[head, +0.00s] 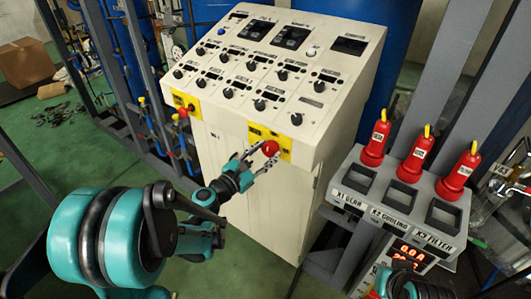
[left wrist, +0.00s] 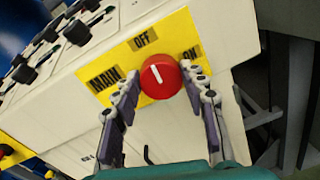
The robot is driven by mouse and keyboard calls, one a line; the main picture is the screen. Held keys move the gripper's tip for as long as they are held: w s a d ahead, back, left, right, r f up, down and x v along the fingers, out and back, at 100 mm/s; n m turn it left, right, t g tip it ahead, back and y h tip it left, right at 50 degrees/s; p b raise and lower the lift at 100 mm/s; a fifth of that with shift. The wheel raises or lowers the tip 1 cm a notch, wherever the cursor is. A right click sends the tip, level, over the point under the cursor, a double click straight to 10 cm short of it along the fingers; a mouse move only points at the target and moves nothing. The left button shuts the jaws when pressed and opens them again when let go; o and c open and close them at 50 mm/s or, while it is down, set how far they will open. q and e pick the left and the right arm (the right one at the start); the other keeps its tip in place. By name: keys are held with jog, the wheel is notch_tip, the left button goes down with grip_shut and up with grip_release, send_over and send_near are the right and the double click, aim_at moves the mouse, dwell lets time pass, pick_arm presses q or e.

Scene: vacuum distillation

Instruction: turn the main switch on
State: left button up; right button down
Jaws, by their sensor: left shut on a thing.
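The main switch is a round red knob (head: 270,148) on a yellow plate (head: 284,155) at the front lower edge of the white control cabinet. In the left wrist view the red knob (left wrist: 160,76) has a white mark that points toward the OFF label (left wrist: 142,40). The MAIN label is left of it and ON is to its right. My left gripper (head: 262,161) is shut on the knob, with its fingers (left wrist: 160,82) on either side. My right gripper does not show; only a teal part of an arm is at the bottom right.
The cabinet's sloped top (head: 270,65) carries several black knobs and displays. Another yellow plate with a red knob (head: 183,112) is at its left. A grey rack (head: 395,200) with three red, yellow-tipped plugs stands close on the right. Green floor is clear in front.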

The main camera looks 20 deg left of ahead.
pick_arm(q)
jog(key=m, duration=0.4)
jog(key=m+b, duration=0.1)
jog(key=m, duration=0.3)
jog(key=shift+d, duration=0.1)
jog(key=m, duration=0.4)
jog(key=shift+f+m, duration=0.1)
jog(key=shift+m, duration=0.3)
jog(key=shift+d+m+y+b, duration=0.1)
jog(key=shift+m+y+b, duration=0.3)
jog(key=shift+m, duration=1.4)
jog(key=o, duration=1.2)
jog(key=shift+c, duration=0.2)
jog(key=shift+s, duration=0.1)
